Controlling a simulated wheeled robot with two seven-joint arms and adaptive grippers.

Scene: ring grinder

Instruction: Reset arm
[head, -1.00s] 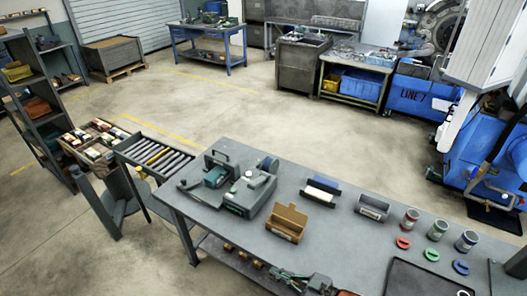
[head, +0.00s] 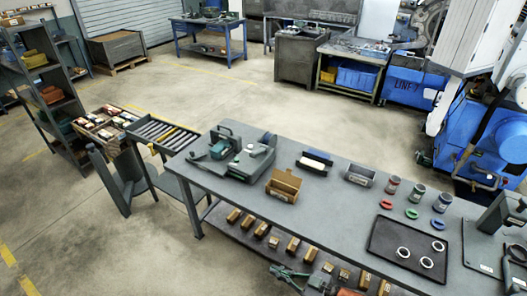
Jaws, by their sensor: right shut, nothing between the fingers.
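My right gripper (head: 275,270) shows at the bottom centre in the head view. It is shut and empty, in front of the bench's lower shelf and below the worktop. Its fingers point to the left, and its arm is partly cut off by the lower edge. My left gripper is not in view. On the grey workbench (head: 340,205), a black tray (head: 385,247) holds three pale rings (head: 403,253). A green-grey machine (head: 238,152) stands at the bench's far left end.
An open cardboard box (head: 283,186), several bins, three cups (head: 416,193) and coloured rings (head: 412,213) sit on the bench. A dark stand (head: 494,214) is at the right. Small boxes line the lower shelf (head: 247,230). The floor at the lower left is clear.

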